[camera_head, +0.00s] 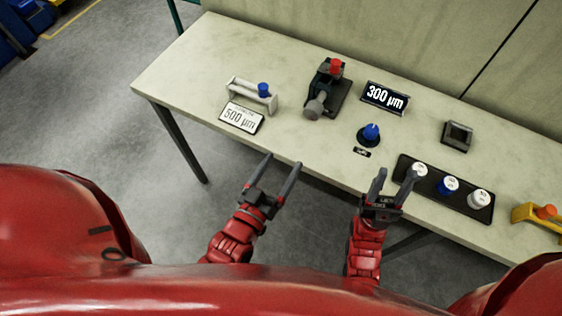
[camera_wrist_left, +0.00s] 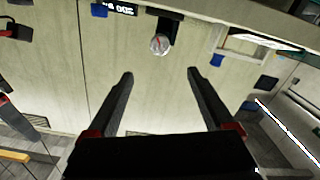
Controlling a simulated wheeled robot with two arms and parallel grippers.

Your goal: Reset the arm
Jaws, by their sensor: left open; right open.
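My left gripper (camera_head: 281,174) is open and empty at the front edge of the pale bench (camera_head: 185,75). Its two open fingers also show in the left wrist view (camera_wrist_left: 161,75), with nothing between them. My right gripper (camera_head: 396,181) is open and empty, its fingertips over the front edge of the bench, left of the dark tray (camera_head: 436,191). Both red arms come up from the bottom of the head view.
On the bench are a grey holder (camera_head: 246,93) with a blue knob, a 500 µm card (camera_head: 241,117), a dark device with red button (camera_head: 328,90), a 300 µm display (camera_head: 385,97), a blue knob (camera_head: 371,133), a small dark block (camera_head: 457,135) and a yellow tool (camera_head: 537,214). The left bench end is clear.

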